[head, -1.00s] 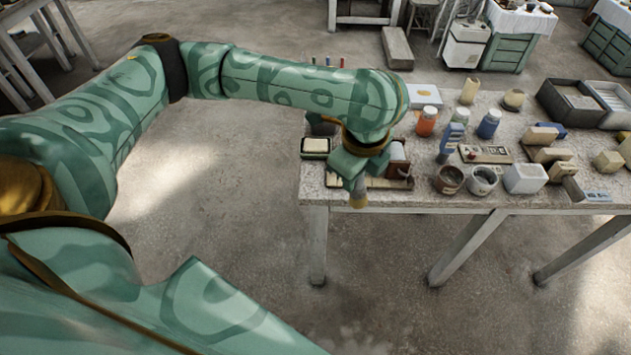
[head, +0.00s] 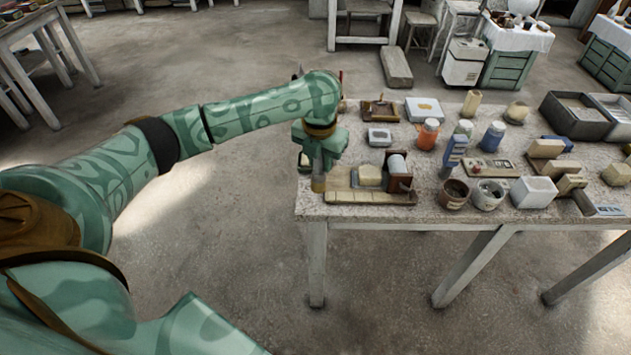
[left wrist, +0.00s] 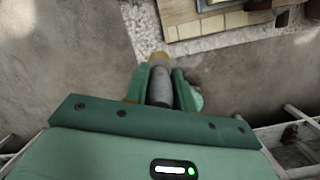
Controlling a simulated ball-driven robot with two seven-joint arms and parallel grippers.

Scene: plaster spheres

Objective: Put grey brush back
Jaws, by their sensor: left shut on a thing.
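My left gripper (head: 318,168) is over the left front edge of the table (head: 455,212), fingers pointing down. It is shut on the grey brush (left wrist: 160,86), a short grey cylinder with a yellowish end that points away from the palm in the left wrist view. My left gripper also shows in that view (left wrist: 159,84), one finger on each side of the brush. In the head view only the brush's lower end (head: 318,184) shows below the fingers, beside the left end of a wooden tray (head: 345,197). My right gripper is out of view.
The wooden tray has a tan block (head: 370,175) and a brown holder with a pale roll (head: 398,165) by it. Jars (head: 427,134), pots (head: 454,194), a white box (head: 533,191) and blocks crowd the table to the right. Open floor lies left of the table.

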